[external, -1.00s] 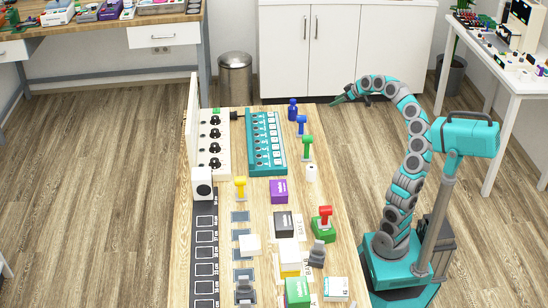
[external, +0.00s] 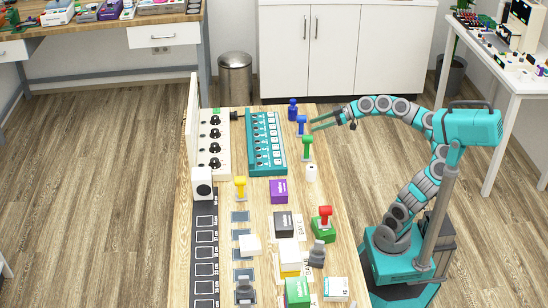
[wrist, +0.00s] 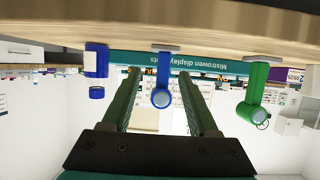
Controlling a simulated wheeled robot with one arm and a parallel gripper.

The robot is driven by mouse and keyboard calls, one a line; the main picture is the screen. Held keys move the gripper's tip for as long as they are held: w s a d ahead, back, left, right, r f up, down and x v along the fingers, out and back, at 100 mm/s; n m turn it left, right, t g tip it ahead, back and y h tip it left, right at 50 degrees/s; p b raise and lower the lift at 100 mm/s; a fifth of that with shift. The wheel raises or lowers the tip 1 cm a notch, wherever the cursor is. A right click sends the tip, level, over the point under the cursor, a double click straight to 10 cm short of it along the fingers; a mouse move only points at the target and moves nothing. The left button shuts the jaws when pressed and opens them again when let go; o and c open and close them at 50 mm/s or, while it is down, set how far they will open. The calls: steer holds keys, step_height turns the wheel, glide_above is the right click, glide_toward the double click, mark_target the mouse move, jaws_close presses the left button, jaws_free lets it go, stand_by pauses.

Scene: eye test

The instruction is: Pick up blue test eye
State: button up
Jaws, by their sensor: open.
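The blue test eye (external: 301,125), a small blue stem with a round head, stands upright near the far right edge of the bench (external: 330,215). In the wrist view, which is upside down, the blue test eye (wrist: 162,94) shows between my two fingers, with its pale round face toward me. My gripper (external: 312,124) is open and level, just right of it in the external view. The fingers (wrist: 158,74) lie to either side of it in the wrist picture. I cannot tell whether the fingertips reach it. No contact shows.
A dark blue bottle-like figure (external: 292,110) stands just behind it, and a green test eye (external: 307,145) just in front. A teal panel box (external: 264,143) lies to the left. A white cylinder (external: 311,173), a purple box (external: 279,191) and other boxes stand nearer.

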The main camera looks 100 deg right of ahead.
mark_target(301, 134)
steer(key=x, duration=0.5)
steer(key=p+x, duration=0.1)
steer(key=x, duration=0.1)
steer(key=shift+w+a+f, duration=0.1)
steer(key=shift+w+a, duration=0.05)
steer(key=shift+a, duration=0.2)
steer(key=shift+c, duration=0.3)
jaws_close()
